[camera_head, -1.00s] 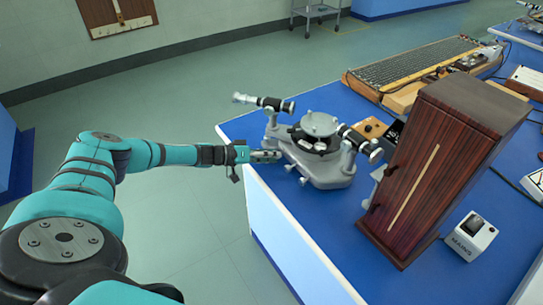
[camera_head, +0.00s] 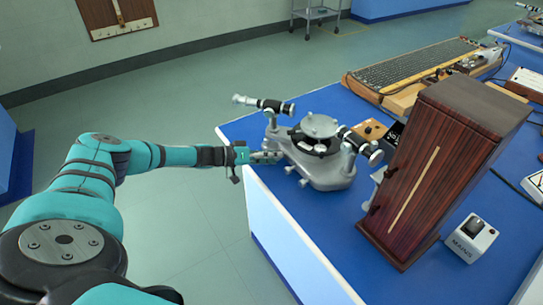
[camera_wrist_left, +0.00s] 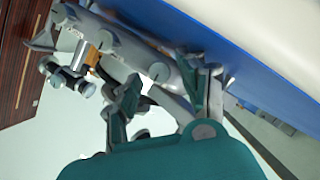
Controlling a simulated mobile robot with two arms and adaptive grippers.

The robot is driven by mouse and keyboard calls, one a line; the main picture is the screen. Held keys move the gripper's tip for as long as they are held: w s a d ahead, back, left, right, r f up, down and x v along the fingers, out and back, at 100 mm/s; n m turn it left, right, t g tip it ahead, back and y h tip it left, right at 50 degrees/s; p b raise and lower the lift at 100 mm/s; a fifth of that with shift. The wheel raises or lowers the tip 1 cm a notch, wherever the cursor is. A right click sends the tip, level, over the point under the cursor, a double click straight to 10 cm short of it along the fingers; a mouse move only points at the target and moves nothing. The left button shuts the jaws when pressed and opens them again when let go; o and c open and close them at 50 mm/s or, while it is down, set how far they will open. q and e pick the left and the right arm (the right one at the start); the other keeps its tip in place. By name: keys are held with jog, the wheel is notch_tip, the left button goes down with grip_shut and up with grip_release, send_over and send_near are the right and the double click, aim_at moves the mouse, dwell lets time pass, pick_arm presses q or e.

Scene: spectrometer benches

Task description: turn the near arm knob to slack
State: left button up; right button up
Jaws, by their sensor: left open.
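The grey spectrometer (camera_head: 325,174) stands on the blue bench top near its left corner, with a round table on top and two dark telescope-like tubes. Small grey knobs (camera_head: 303,182) stick out low on its near side. My left gripper (camera_head: 270,157) is open at the spectrometer's left side, level with its lower part. The wrist view shows the two fingers apart (camera_wrist_left: 165,88), with a round grey knob (camera_wrist_left: 158,72) beyond and between their tips. Whether a finger touches it I cannot tell. Which knob is the near arm knob is not clear. My right gripper is out of view.
A tall dark wooden cabinet (camera_head: 440,165) stands right of the spectrometer, with a white mains box (camera_head: 472,237) beside it. A small wooden box with a dark knob (camera_head: 371,130) sits behind. The bench's left edge runs beneath my left gripper; open floor lies left.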

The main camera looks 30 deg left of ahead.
pick_arm(q)
jog(key=v, duration=0.8)
dwell(0.5)
